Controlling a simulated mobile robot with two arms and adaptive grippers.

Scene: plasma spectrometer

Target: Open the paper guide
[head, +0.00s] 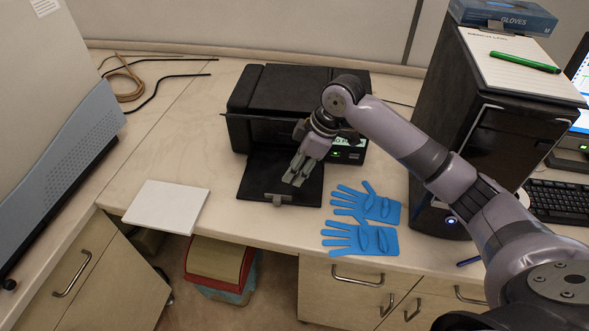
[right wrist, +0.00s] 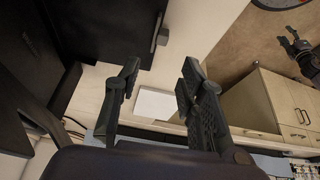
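A black printer (head: 300,92) stands at the back of the bench with its black tray (head: 258,180) folded out in front. A small grey tab (head: 278,199), which looks like the paper guide, sits at the tray's front edge. It also shows in the right wrist view (right wrist: 161,37). My right gripper (head: 293,181) is above the tray, a little behind and right of the tab. In the right wrist view its fingers (right wrist: 160,66) are apart with nothing between them. A dark gripper-like shape (right wrist: 298,48), probably my left gripper, shows far off, too small to read.
Blue gloves (head: 366,205) lie right of the tray. A white paper stack (head: 166,206) lies to the left at the bench edge. A dark computer tower (head: 480,120) stands at the right, and a large grey instrument (head: 50,100) at the left. Bench between stack and tray is clear.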

